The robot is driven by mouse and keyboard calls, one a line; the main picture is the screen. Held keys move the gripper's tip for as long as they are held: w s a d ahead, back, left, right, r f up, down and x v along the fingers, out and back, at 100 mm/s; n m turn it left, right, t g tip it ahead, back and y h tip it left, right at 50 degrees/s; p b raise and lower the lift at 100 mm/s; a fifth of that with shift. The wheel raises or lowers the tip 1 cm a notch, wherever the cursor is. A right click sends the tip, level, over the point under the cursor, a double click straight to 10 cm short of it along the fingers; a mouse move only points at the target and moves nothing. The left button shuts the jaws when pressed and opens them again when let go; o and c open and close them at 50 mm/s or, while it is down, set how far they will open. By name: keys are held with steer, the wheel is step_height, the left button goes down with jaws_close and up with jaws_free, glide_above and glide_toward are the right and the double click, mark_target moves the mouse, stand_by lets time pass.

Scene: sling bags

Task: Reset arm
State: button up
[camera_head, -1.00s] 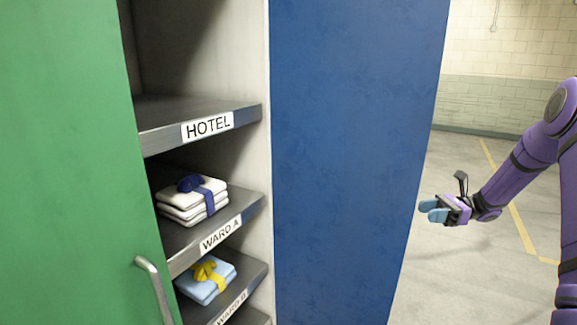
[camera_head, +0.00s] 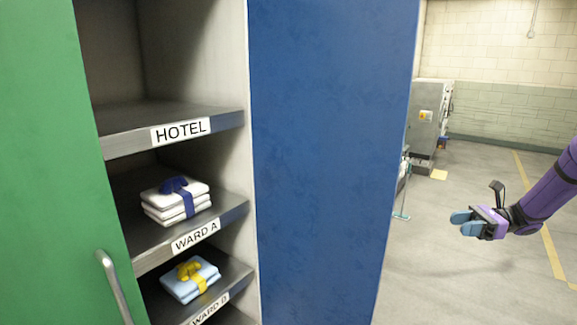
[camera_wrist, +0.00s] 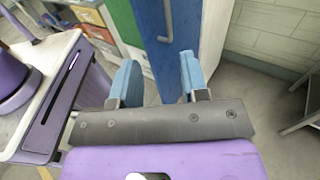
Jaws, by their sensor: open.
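My gripper (camera_head: 464,224) hangs in free air at the right of the head view, to the right of the blue cabinet side and apart from it. In the wrist view my gripper (camera_wrist: 157,80) has its two blue fingers spread, with nothing between them. My purple arm (camera_head: 548,196) reaches in from the right edge.
A cabinet with a green door (camera_head: 45,170) and a blue panel (camera_head: 330,150) stands at left. Its shelves hold white folded linen (camera_head: 176,202) and light blue folded linen (camera_head: 190,278). A grey machine (camera_head: 428,118) stands behind. The floor (camera_head: 430,250) around my gripper is clear.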

steer(key=s+a+r+n+g+h, duration=0.2)
steer(key=s+a+r+n+h, duration=0.7)
steer(key=s+a+r, duration=0.55)
steer(key=s+r+n+t+h, duration=0.2)
steer(key=s+n+t+h, duration=0.1)
steer(key=s, duration=0.6)
steer(key=s+a+r+n+t+h, duration=0.1)
steer(key=s+r+n+t+h, duration=0.2)
steer(key=s, duration=0.6)
steer(key=n+t+h, duration=0.1)
steer(key=n+h, duration=0.1)
steer(key=shift+s+a+r+n+h, duration=0.15)
steer(key=shift+s+r+n+h, duration=0.05)
steer(key=shift+r+n+h, duration=0.1)
steer(key=shift+a, duration=0.1)
